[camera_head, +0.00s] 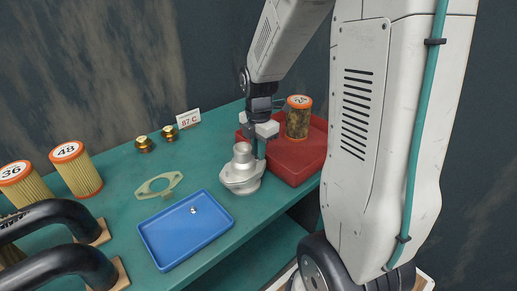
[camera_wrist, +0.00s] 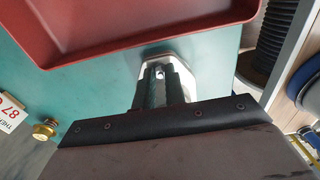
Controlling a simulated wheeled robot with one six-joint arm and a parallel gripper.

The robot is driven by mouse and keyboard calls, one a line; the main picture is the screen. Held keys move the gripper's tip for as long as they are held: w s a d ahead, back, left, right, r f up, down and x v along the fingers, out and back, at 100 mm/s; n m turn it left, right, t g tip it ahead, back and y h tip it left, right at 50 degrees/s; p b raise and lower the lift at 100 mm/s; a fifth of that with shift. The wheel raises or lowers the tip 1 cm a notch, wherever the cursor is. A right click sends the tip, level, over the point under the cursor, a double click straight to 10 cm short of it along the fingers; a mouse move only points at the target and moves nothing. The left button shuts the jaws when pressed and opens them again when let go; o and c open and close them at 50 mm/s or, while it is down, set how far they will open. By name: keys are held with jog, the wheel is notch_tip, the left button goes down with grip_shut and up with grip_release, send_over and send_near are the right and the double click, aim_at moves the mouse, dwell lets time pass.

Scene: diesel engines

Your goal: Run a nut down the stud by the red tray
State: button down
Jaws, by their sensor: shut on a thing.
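My gripper (camera_head: 261,148) is pointed down beside the silver flanged housing (camera_head: 241,172), at the near left side of the red tray (camera_head: 302,160). In the wrist view its two dark fingers (camera_wrist: 162,82) are shut on a small bright metal piece (camera_wrist: 160,73), which looks like a nut. The silver flange (camera_wrist: 187,58) shows just beyond the fingertips. The stud is hidden by the fingers, so I cannot tell whether the nut is on it. Another small shiny nut (camera_head: 193,210) lies in the blue tray (camera_head: 160,250).
An orange-topped filter (camera_head: 298,120) stands in the red tray, close to my arm. Two brass fittings (camera_head: 144,144) and a sign (camera_head: 188,118) stand at the back. A greenish gasket (camera_head: 160,185) lies mid-bench. Yellow filters (camera_head: 78,172) and black hoses (camera_head: 45,215) fill the left.

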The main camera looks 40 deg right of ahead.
jog(key=m, duration=0.5)
jog(key=shift+f+m, duration=0.1)
jog(key=shift+m, duration=0.3)
jog(key=c, duration=1.4)
grip_release()
jog(key=shift+c, duration=0.3)
jog(key=shift+r, duration=3.55)
